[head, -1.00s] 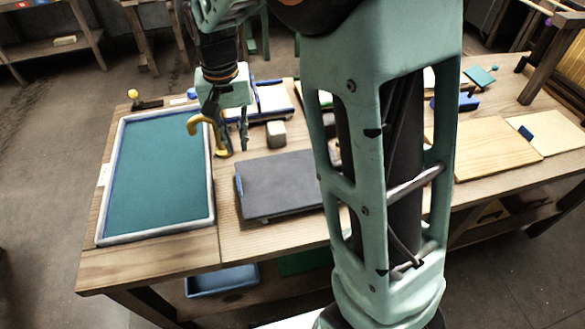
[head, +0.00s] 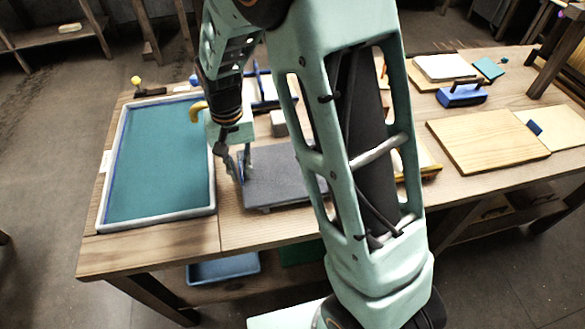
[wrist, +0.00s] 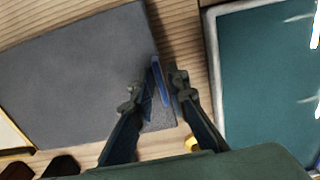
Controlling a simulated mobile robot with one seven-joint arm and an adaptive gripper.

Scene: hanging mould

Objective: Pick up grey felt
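The grey felt (head: 278,178) is a dark grey rectangular slab or sheet lying flat on the wooden table, right of a teal tray. It fills the left of the wrist view (wrist: 75,80). A blue tab (wrist: 161,82) stands at its edge. My gripper (head: 241,172) is over the felt's left edge in the head view. In the wrist view my gripper (wrist: 154,88) is open, with one finger on each side of the blue tab. I cannot tell whether either finger touches it. My arm hides the felt's right part in the head view.
The teal tray (head: 158,221) with a pale rim lies close left of the felt. A grey block (head: 279,124) stands behind the felt. A wooden board (head: 480,140) and a blue-handled tool (head: 461,96) are farther right.

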